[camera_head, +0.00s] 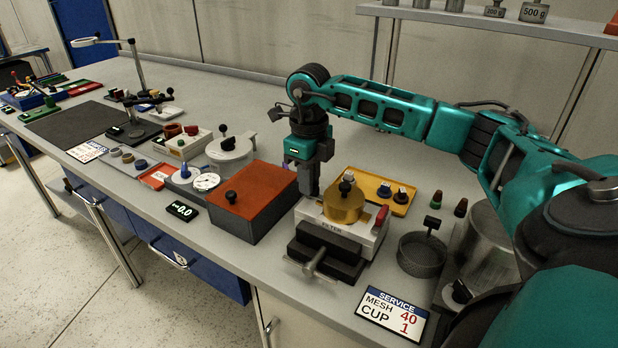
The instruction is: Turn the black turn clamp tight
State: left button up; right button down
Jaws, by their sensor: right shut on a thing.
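My right gripper (308,182) points down at the far left corner of the white filter unit (370,240). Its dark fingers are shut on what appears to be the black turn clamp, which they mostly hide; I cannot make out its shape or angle. A gold cylinder (343,205) with a dark knob (346,183) on top sits upright on the filter unit, just right of the fingers. My left gripper is not in view.
A red-topped box (262,190) stands close left of the gripper. A yellow tray (372,188) with small knobs lies behind the filter unit. A mesh cup (421,257) and a service card (390,312) are at right. A black vise-like block (325,252) sits in front.

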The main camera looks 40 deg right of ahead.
jog(key=c, duration=1.2)
grip_release()
jog(key=shift+o, duration=0.2)
notch_tip(320, 180, up, 13)
jog(key=shift+s+f, duration=0.1)
